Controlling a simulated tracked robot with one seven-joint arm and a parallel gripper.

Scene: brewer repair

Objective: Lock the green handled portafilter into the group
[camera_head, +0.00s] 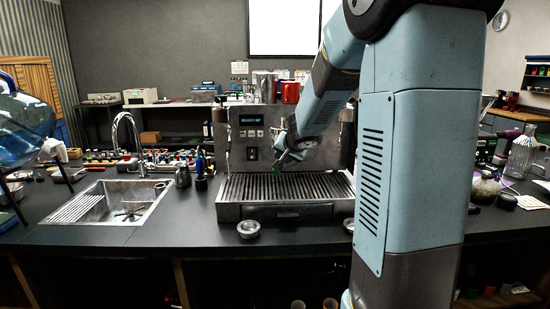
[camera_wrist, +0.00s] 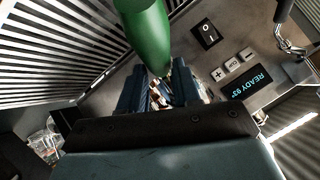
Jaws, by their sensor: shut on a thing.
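The espresso machine (camera_head: 237,158) stands on the dark counter, its display lit with READY. My gripper (camera_head: 290,152) is in front of its panel, above the slatted drip tray (camera_head: 287,188). In the wrist view my gripper (camera_wrist: 158,84) is shut on the green handle (camera_wrist: 148,30) of the portafilter, the handle's tapered end lying between the fingers. The portafilter's metal head cannot be made out in either view. The group is not clearly visible, so I cannot tell whether the portafilter touches it. The switch and buttons (camera_wrist: 234,66) lie right of the handle in the wrist view.
A sink (camera_head: 110,203) with a tall faucet is at the left. A small metal bowl (camera_head: 248,229) sits on the counter in front. My arm hides the machine's right side. The front counter at left is clear.

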